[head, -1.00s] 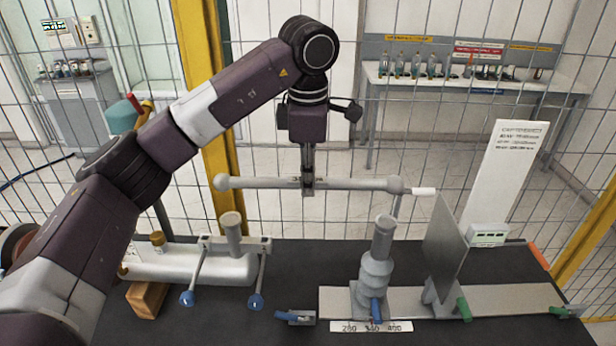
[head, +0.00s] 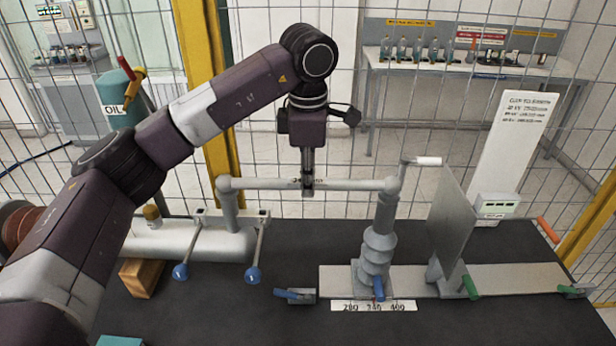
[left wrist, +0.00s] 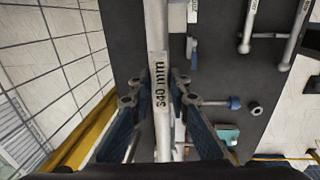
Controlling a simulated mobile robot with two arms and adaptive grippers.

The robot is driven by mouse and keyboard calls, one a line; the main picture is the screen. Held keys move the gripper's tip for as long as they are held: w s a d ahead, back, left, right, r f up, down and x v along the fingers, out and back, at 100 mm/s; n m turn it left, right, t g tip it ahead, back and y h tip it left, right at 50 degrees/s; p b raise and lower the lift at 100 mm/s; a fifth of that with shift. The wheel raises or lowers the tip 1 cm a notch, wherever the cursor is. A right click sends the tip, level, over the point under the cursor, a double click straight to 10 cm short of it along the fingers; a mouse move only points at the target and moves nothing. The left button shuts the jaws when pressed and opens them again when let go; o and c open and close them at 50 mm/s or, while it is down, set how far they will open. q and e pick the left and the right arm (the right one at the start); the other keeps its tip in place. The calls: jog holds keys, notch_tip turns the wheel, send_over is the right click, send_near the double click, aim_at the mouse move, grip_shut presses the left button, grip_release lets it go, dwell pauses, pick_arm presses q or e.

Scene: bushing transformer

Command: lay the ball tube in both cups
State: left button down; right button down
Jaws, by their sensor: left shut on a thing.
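The ball tube (head: 258,185) is a pale grey bar with rounded ends, held level across the middle of the head view. My left gripper (head: 307,186) points down and is shut on its middle. The tube's left end overlaps the top of the short left post (head: 230,212). Its right end overlaps the top of the ribbed right post (head: 379,240). The cups are hidden behind the tube ends, so I cannot tell if it touches them. In the left wrist view, the tube (left wrist: 157,40) runs between the fingers, with black print on it. My right gripper is not in view.
A crank with a white grip (head: 428,161) sticks out by the tube's right end. A grey upright plate (head: 452,222) stands right of the ribbed post. Two rods with blue knobs (head: 253,275) stand at front left. A wire fence (head: 270,120) closes the back.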

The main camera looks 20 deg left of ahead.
pick_arm(q)
jog(key=c, duration=1.7)
grip_release()
jog(key=shift+c, duration=0.2)
notch_tip(320, 180, up, 12)
jog(key=s, duration=0.1)
jog(key=shift+s+d, duration=0.2)
